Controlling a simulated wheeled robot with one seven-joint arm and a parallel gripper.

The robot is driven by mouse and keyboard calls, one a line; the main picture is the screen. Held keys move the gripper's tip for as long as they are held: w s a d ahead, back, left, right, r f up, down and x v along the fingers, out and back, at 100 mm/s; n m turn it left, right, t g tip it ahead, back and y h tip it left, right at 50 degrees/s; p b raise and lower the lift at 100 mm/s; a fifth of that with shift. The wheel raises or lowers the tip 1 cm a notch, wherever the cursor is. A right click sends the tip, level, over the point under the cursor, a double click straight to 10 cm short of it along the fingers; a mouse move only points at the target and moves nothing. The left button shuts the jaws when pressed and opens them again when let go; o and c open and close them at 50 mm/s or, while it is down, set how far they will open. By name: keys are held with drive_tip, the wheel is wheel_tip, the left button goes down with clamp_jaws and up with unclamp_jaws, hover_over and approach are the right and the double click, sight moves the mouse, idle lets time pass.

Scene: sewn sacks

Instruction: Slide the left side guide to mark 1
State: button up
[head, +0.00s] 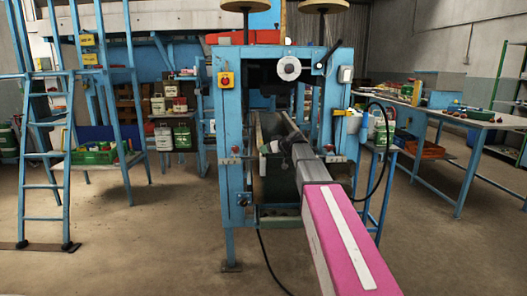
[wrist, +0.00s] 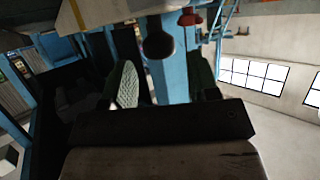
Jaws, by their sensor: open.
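The blue machine frame (head: 224,110) stands ahead with a belt channel between its posts. A pale rail (head: 259,132) runs along the left of the channel and looks like the left side guide; I cannot tell for sure. No mark numbers are legible. My gripper (head: 270,147) is inside the frame opening, at the channel's left part. In the wrist view my gripper (wrist: 165,85) is open, its green ribbed pads apart. A dark round knob (wrist: 158,43) on a blue post shows beyond and between the fingers, with no clear contact. My arm hides part of the channel.
Red knobs sit on the left post (head: 236,152) and right post (head: 330,150). A black cable hangs at the right. A blue ladder (head: 45,150) stands left, a workbench (head: 460,115) right. The floor in front is clear.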

drive_tip(key=shift+x, duration=1.8)
clamp_jaws()
drive_tip(key=a, duration=0.6)
drive_tip(key=shift+a, duration=0.2)
unclamp_jaws()
drive_tip(key=shift+a, duration=0.15)
drive_tip(key=v, duration=1)
drive_tip(key=shift+s+d, duration=0.15)
drive_tip(key=shift+d, duration=0.15)
